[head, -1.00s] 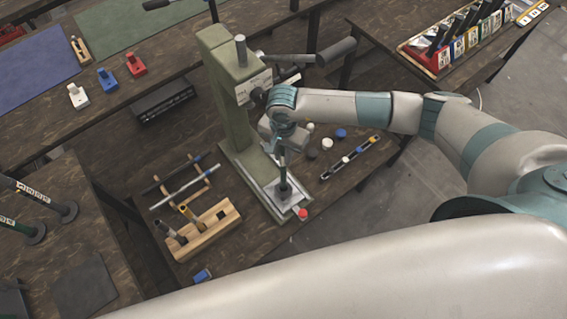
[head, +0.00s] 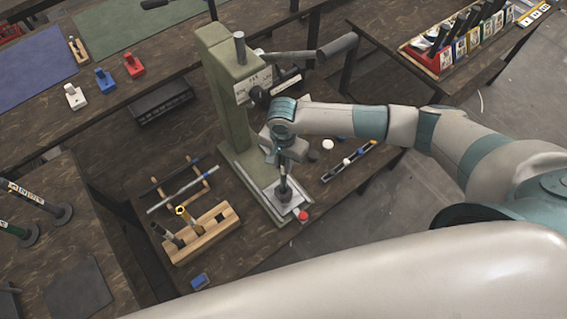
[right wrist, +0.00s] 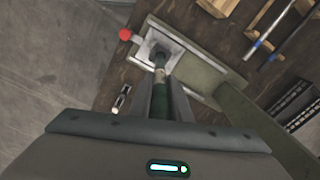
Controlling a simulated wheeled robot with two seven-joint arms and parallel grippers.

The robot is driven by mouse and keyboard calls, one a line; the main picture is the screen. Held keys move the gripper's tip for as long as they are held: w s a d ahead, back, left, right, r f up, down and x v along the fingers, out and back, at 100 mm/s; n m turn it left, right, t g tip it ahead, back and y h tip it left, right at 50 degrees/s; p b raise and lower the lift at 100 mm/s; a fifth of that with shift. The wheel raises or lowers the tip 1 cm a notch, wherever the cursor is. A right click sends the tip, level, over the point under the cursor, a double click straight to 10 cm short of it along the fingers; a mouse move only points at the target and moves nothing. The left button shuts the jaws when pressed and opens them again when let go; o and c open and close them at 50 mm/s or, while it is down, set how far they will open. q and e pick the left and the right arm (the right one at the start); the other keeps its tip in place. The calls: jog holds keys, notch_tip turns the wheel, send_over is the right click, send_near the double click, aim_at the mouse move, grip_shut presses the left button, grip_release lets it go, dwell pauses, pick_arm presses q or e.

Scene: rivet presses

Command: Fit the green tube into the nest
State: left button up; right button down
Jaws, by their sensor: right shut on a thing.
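My right gripper (head: 281,160) points down over the base of the green rivet press (head: 222,95). In the right wrist view its two fingers (right wrist: 166,100) are shut on the dark green tube (right wrist: 161,76), which has a pale label band. The tube's lower end is at the dark round nest (right wrist: 160,51) on the light metal plate (right wrist: 143,47). The plate (head: 292,208) also shows in the head view. The tube looks close to upright; I cannot tell how deep its end sits. My left gripper is not in view.
A wooden block (head: 208,240) with a yellow-ringed tube and a dark tube stands left of the press. A rack with rods (head: 184,188) lies behind it. A red button (head: 303,215) is at the plate's corner. A narrow strip (head: 348,161) lies to the right.

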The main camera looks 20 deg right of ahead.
jog(key=shift+f, duration=0.15)
jog(key=c, duration=1.6)
grip_release()
jog(key=shift+c, duration=0.2)
jog(key=shift+r, duration=0.5)
notch_tip(320, 180, up, 6)
jog(key=b, duration=0.2)
jog(key=shift+r+b, duration=0.15)
jog(key=shift+b, duration=0.2)
jog(key=shift+r, duration=0.3)
jog(key=shift+a, duration=0.1)
